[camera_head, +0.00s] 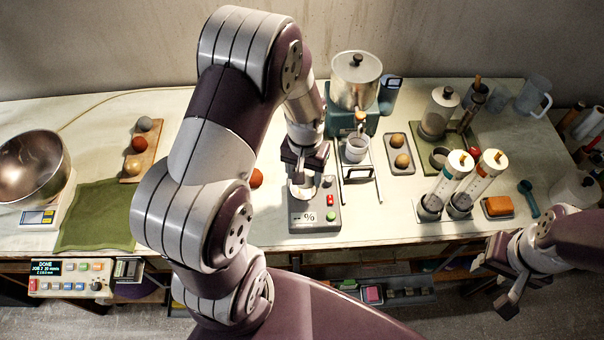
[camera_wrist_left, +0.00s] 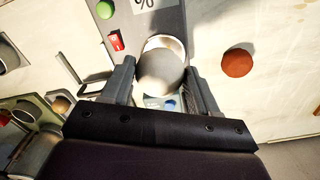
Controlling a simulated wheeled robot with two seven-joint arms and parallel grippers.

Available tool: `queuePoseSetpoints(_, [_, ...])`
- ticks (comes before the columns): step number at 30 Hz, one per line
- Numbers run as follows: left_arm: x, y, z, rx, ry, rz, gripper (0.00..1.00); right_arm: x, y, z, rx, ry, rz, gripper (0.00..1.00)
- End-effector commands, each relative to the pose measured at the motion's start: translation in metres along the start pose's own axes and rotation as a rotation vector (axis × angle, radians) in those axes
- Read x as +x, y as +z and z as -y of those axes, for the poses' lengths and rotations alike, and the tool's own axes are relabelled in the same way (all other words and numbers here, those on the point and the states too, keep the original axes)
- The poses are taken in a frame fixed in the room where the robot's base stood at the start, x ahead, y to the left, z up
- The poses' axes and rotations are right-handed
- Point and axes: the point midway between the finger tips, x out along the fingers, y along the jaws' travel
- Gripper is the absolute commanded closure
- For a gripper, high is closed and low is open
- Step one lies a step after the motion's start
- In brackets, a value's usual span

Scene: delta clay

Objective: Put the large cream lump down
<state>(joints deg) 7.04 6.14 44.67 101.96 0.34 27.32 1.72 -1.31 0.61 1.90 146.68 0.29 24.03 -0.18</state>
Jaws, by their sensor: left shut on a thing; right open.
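My left gripper (camera_head: 304,170) is shut on the large cream lump (camera_wrist_left: 160,73), a pale round ball between its two fingers in the left wrist view. The gripper (camera_wrist_left: 160,88) is over a grey device (camera_head: 325,209) with a % label, a red switch and a green button. A whitish round dish (camera_wrist_left: 165,42) on the device shows just behind the lump. I cannot tell whether the lump touches it. In the head view the gripper and wrist hide most of the lump. My right gripper (camera_head: 508,290) is open and empty, low at the right, in front of the table edge.
A terracotta lump (camera_head: 256,178) lies left of the device; it also shows in the wrist view (camera_wrist_left: 237,63). A board (camera_head: 153,158) with several lumps, a green cloth (camera_head: 97,217) and a metal bowl (camera_head: 32,165) are at left. A dispenser (camera_head: 355,82) stands behind; syringe-like tubes (camera_head: 484,178) stand right.

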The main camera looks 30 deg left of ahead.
Motion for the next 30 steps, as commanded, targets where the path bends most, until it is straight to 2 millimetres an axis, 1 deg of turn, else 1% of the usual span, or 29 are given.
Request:
queuePoseSetpoints(1, [0.003, -0.006, 0.004, -0.001, 0.000, 0.001, 0.81, -0.003, 0.000, 0.000, 0.000, 0.000, 0.000, 0.57])
queuePoseSetpoints(3, [0.008, -0.011, 0.007, -0.001, 0.000, 0.000, 0.81, -0.004, -0.001, 0.000, 0.000, 0.000, 0.000, 0.57])
queuePoseSetpoints(5, [0.015, -0.013, 0.008, 0.001, 0.000, 0.002, 0.81, -0.007, -0.001, 0.000, 0.000, 0.000, 0.000, 0.57])
queuePoseSetpoints(9, [0.040, -0.013, 0.008, 0.001, 0.000, 0.002, 0.81, -0.014, -0.002, 0.000, 0.000, 0.000, 0.000, 0.57])
queuePoseSetpoints(11, [0.046, -0.013, 0.008, 0.001, 0.000, 0.000, 0.81, -0.015, -0.002, 0.000, 0.000, 0.000, 0.000, 0.57])
queuePoseSetpoints(21, [0.053, -0.013, 0.008, 0.001, 0.000, -0.002, 0.81, -0.011, -0.001, 0.000, 0.000, 0.000, 0.000, 0.57])
queuePoseSetpoints(22, [0.052, -0.013, 0.008, 0.001, 0.000, -0.002, 0.34, -0.011, -0.001, 0.000, 0.000, 0.000, 0.000, 0.57])
queuePoseSetpoints(24, [0.051, -0.013, 0.007, 0.001, 0.000, -0.002, 0.15, -0.012, -0.001, 0.000, 0.000, 0.000, 0.000, 0.57])
queuePoseSetpoints(30, [0.051, -0.013, 0.007, 0.001, 0.000, -0.002, 0.15, -0.012, -0.001, 0.000, 0.000, 0.000, 0.000, 0.57])
